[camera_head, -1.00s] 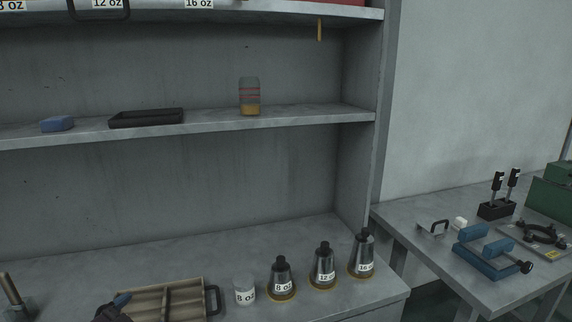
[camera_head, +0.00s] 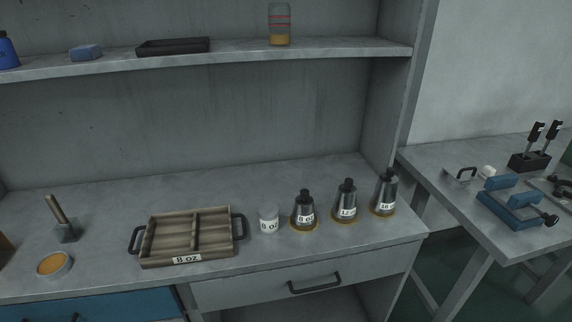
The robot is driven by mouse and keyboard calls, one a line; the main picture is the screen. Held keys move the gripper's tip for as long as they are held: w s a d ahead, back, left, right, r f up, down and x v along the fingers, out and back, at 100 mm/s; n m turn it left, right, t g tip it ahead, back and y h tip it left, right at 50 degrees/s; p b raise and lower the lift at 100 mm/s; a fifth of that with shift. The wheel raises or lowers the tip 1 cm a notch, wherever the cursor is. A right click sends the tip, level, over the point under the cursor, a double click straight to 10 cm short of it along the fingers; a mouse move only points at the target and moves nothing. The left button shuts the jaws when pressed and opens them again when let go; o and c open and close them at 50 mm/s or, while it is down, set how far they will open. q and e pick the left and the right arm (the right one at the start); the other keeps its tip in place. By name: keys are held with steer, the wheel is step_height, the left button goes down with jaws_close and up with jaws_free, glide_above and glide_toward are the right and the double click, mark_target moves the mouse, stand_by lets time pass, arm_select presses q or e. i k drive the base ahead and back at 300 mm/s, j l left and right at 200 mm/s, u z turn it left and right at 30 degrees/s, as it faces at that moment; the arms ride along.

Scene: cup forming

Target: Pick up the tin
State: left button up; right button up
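A small round open tin (camera_head: 54,264) with a light rim and orange-yellow contents sits on the bench at the lower left, near the front edge. Neither of my grippers is in view, so nothing is seen near the tin or touching it.
A mallet-like tool with a wooden handle (camera_head: 56,212) stands just behind the tin. A shelf (camera_head: 240,57) spans above. Bare bench lies between tin and tray.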

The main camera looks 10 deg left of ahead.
mark_target(267, 212)
steer(key=k+l+u, duration=0.3)
steer(key=k+l, duration=0.15)
steer(key=k+l+u, duration=0.3)
steer(key=k, duration=0.15)
